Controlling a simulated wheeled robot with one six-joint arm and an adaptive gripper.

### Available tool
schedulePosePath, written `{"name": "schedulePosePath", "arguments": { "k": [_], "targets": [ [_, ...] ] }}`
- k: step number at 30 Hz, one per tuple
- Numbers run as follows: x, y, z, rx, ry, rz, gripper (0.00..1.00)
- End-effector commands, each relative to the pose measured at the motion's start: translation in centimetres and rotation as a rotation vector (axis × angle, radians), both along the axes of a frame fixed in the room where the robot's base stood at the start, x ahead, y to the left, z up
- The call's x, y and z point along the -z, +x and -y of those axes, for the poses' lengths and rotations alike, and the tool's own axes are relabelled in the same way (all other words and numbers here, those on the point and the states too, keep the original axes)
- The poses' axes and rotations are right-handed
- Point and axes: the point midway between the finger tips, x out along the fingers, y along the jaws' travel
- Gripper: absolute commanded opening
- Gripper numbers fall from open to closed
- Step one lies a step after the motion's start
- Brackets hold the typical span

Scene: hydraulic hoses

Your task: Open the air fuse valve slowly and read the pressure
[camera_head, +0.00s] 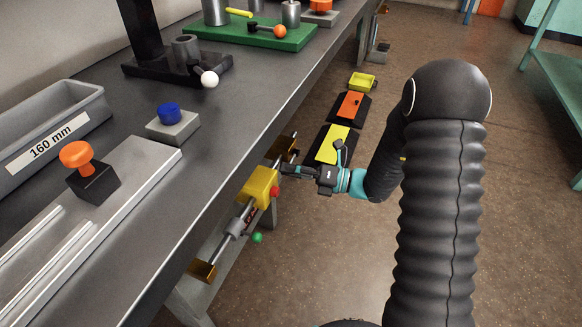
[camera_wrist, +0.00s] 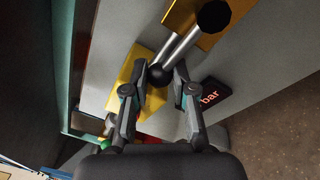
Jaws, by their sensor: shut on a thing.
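The yellow valve block (camera_head: 260,187) sits on a silver pipe along the side of the bench, with a red knob on it. The yellow block (camera_wrist: 128,82) also shows in the wrist view, partly behind my fingers. My gripper (camera_head: 286,170) is beside the block, reaching in from the right. In the wrist view my gripper (camera_wrist: 166,75) is shut on a black ball knob (camera_wrist: 158,74), which lies between the fingertips close to the silver pipe. A black display (camera_wrist: 212,94) with "bar" in orange-red letters is right of the fingers; no pressure figure is legible.
The grey bench top (camera_head: 225,120) is left of my arm. A green ball (camera_head: 257,238) shows below the valve. Gold brackets (camera_head: 202,270) hold the pipe. Yellow and orange plates (camera_head: 351,104) lie beyond my gripper. The brown floor at right is mostly clear.

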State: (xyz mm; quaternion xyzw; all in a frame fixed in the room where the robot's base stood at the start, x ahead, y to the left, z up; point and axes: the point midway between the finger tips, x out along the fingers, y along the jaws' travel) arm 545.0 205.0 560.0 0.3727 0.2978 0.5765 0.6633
Motion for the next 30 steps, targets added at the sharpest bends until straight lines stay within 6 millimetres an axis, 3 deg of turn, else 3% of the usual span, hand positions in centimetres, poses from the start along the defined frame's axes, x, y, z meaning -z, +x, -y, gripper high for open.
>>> {"name": "schedulePosePath", "arguments": {
  "k": [4, 5, 7, 8, 20, 30],
  "targets": [
    [-0.4, 0.3, 0.0, 0.004, 0.005, 0.012, 0.00],
    [-0.4, 0.3, 0.0, 0.004, 0.005, 0.012, 0.31],
    [-0.4, 0.3, 0.0, 0.005, 0.005, 0.012, 0.48],
    [-0.4, 0.3, 0.0, 0.005, 0.005, 0.012, 0.52],
    [-0.1, 0.0, 0.7, 0.004, 0.001, 0.005, 0.52],
    [0.1, -0.8, 6.7, 0.007, 0.003, 0.006, 0.52]
  ]
}}
